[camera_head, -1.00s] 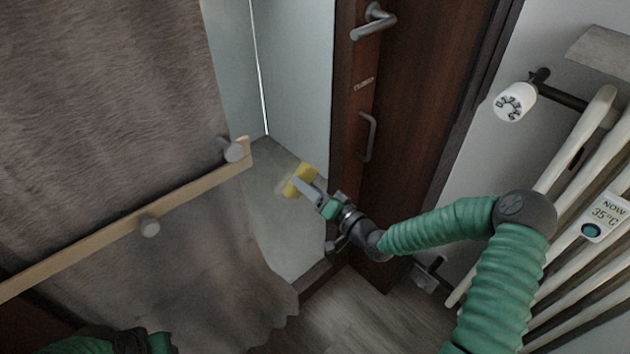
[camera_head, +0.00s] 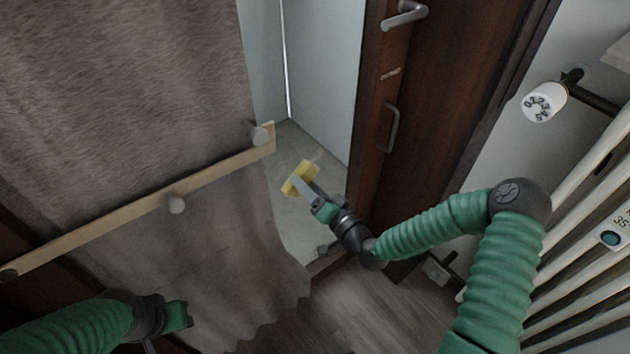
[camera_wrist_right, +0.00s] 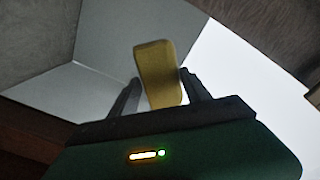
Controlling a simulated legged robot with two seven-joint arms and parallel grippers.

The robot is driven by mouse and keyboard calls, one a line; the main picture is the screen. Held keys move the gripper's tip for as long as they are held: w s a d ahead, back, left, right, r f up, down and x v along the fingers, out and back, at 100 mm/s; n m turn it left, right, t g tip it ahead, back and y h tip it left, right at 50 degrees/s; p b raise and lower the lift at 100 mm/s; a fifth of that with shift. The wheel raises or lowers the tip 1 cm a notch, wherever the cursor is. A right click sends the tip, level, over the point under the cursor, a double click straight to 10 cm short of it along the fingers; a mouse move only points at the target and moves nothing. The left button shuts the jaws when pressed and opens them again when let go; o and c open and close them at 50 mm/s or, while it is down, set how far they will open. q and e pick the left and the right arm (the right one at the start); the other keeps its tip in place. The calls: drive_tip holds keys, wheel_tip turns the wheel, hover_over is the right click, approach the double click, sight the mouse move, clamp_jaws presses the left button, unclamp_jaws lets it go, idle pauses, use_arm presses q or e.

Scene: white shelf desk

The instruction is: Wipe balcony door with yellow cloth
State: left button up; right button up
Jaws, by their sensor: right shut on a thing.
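The balcony door has a dark brown frame (camera_head: 450,110) with a silver lever handle and a lower pull handle. Its pale glass (camera_head: 320,60) shows left of the frame. My right gripper (camera_head: 307,190) is shut on the yellow cloth (camera_head: 298,177), a small block-like piece, in front of the lower glass. I cannot tell whether the cloth touches the glass. In the right wrist view the cloth (camera_wrist_right: 157,70) stands between both fingers. My left gripper (camera_head: 176,318) is low at the left, in front of the curtain; its fingers are not clear.
A grey-brown curtain (camera_head: 120,90) covers the left side, with a wooden bar (camera_head: 130,215) with round knobs across it. A white radiator (camera_head: 575,255) with a valve knob (camera_head: 543,102) is at the right. Wood floor (camera_head: 350,315) shows at the bottom.

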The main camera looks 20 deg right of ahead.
sight(314, 172)
drive_tip(key=shift+a+r+p, duration=0.2)
drive_tip(key=shift+r+p, duration=0.95)
drive_tip(key=shift+r, duration=0.1)
drive_tip(key=shift+d, duration=0.35)
drive_tip(key=shift+w+d+f, duration=0.1)
drive_tip(key=shift+w+d, duration=0.15)
drive_tip(key=shift+d, duration=0.45)
drive_tip(key=shift+w+d+f, duration=0.1)
drive_tip(key=shift+w+d, duration=0.15)
drive_tip(key=shift+d, duration=0.45)
drive_tip(key=shift+w+d, duration=0.25)
drive_tip(key=shift+d, duration=0.35)
drive_tip(key=shift+w+d, duration=0.25)
drive_tip(key=shift+d, duration=0.4)
drive_tip(key=shift+w+d, duration=0.25)
drive_tip(key=shift+d, duration=0.35)
drive_tip(key=shift+w+d, duration=0.25)
drive_tip(key=shift+d, duration=0.5)
drive_tip(key=shift+w+d, duration=0.25)
drive_tip(key=shift+d, duration=0.5)
drive_tip(key=shift+s, duration=0.1)
drive_tip(key=shift+p+v, duration=1)
drive_tip(key=shift+v, duration=1.95)
